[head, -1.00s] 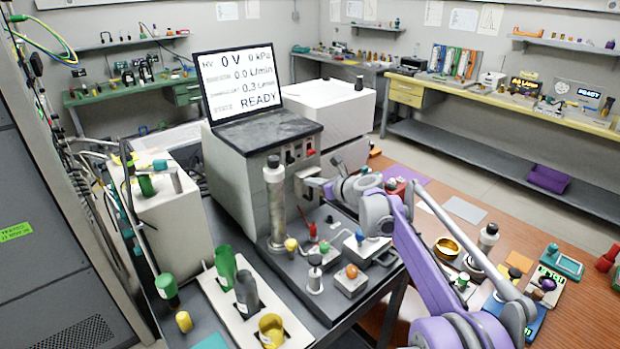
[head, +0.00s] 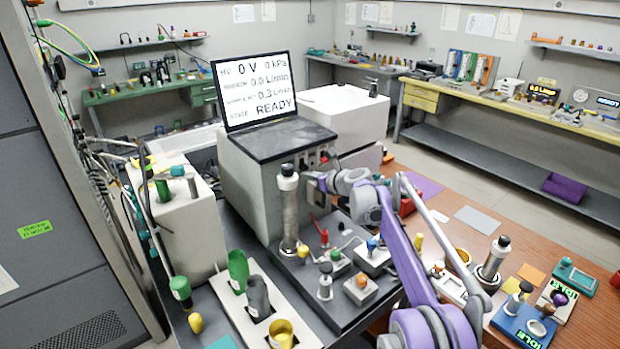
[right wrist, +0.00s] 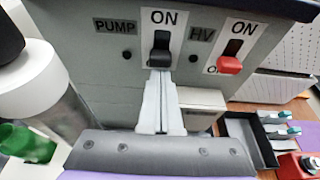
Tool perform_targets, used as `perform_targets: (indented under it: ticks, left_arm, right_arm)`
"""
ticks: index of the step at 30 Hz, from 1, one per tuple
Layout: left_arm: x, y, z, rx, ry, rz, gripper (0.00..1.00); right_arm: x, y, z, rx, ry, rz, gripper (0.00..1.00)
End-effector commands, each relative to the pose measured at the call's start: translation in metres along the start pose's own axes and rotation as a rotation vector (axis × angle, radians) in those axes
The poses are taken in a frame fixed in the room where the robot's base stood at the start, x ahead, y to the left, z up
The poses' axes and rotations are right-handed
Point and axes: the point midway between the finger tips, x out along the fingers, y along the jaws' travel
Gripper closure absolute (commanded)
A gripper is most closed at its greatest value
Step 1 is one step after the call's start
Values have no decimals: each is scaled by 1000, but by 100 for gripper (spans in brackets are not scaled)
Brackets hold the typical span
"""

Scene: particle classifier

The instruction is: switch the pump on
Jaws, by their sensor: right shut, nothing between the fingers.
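The grey unit (head: 250,185) carries a front panel with switches, under a screen (head: 256,90) reading 0 V, 0 kPa and READY. In the right wrist view the black pump switch (right wrist: 160,50) sits beside the PUMP label (right wrist: 115,27), with ON printed above it. Its lever appears to be low; the marking below it is hidden by my fingers. My right gripper (right wrist: 160,76) is shut and empty, its fingertips right at the switch's lower end; I cannot tell whether they touch. In the head view my right gripper (head: 314,180) is at the panel, partly hiding it. My left gripper is not in view.
The red HV switch (right wrist: 230,64) is close on the right, its lever low. A metal cylinder (head: 289,215) stands just left of my gripper. Small valves and knobs, such as a red one (head: 324,238), stand on the dark plate below. A black tray (right wrist: 240,140) lies to the right.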

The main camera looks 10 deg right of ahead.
Motion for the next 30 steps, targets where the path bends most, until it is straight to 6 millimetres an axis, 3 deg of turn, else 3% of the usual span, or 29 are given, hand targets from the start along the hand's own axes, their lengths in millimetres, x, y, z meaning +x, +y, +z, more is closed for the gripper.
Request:
perform_targets:
  ticks: [5,12,21,26,30]
  left_arm:
    - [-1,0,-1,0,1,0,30]
    - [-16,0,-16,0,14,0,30]
    - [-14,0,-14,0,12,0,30]
    - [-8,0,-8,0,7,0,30]
    - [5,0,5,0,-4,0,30]
  right_arm:
    - [-1,0,2,0,0,0,100]
    - [-10,0,31,0,-3,1,100]
    - [-9,0,27,2,-2,-1,100]
    - [-7,1,15,2,-1,0,100]
    - [-3,3,-13,2,1,1,100]
